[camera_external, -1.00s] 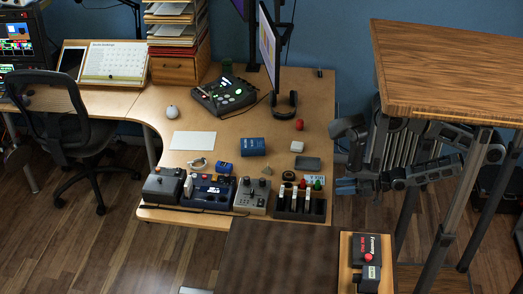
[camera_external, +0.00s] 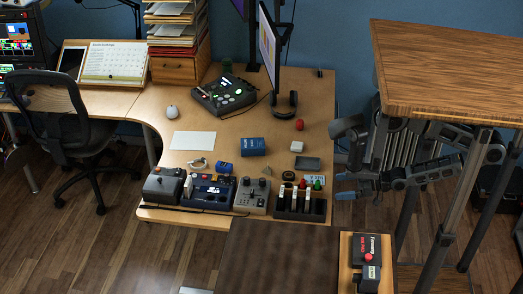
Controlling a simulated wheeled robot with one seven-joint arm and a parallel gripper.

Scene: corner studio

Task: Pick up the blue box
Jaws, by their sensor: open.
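A blue box (camera_external: 253,146) with faint markings lies on the wooden desk, right of the white sheet. A smaller blue item (camera_external: 222,167) lies nearer the desk's front, left of it; I cannot tell its kind. My gripper (camera_external: 343,186) has blue fingertips spread apart. It is open and empty, beside the desk's right edge, well to the right of and in front of the blue box. Nothing hides the blue box.
A dark rack (camera_external: 301,207) with several knobs stands at the desk's front right, near my gripper. A high wooden tabletop (camera_external: 455,65) is at right.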

